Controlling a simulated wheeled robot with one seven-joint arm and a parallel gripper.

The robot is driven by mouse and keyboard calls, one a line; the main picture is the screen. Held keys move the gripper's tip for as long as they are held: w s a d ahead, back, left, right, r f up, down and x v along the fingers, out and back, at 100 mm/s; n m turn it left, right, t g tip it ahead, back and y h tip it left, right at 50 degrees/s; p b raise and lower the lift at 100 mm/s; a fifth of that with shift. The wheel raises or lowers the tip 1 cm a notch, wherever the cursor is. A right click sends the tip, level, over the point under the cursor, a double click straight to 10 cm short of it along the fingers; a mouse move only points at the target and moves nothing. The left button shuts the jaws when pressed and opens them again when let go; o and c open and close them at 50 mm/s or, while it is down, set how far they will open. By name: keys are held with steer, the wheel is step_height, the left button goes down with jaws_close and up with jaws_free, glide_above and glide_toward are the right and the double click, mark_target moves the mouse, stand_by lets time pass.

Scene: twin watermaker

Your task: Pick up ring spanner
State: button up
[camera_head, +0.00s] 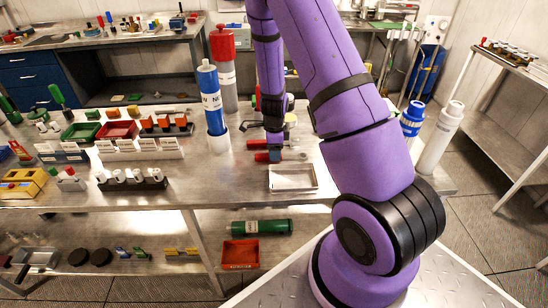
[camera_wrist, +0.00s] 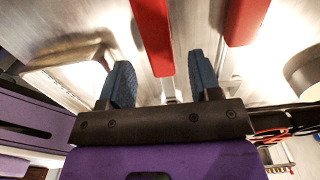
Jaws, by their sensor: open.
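Two red-handled tools lie side by side on the metal bench, a farther one (camera_head: 257,144) and a nearer one (camera_head: 262,157). I cannot tell for sure which is the ring spanner, as their heads are hidden or too small. In the wrist view, one red handle (camera_wrist: 153,32) with a metal shank lies in line with the gap between my fingers, and the other red handle (camera_wrist: 244,20) is to the right. My gripper (camera_wrist: 160,62) is open with its blue fingers apart. It also shows in the head view (camera_head: 275,154), low over the tools.
A shallow metal tray (camera_head: 293,189) is just in front of my gripper. A blue cylinder (camera_head: 212,112) in a white holder and a red-topped grey cylinder (camera_head: 228,90) stand to the left. White and blue bottles (camera_head: 440,138) stand right, beyond my arm. Racks and bins fill the bench's left.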

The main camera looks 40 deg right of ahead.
steer(key=shift+w+f, duration=0.1)
steer(key=shift+f, duration=0.8)
jaws_close()
steer(key=shift+r, duration=0.1)
step_height(320, 180, up, 10)
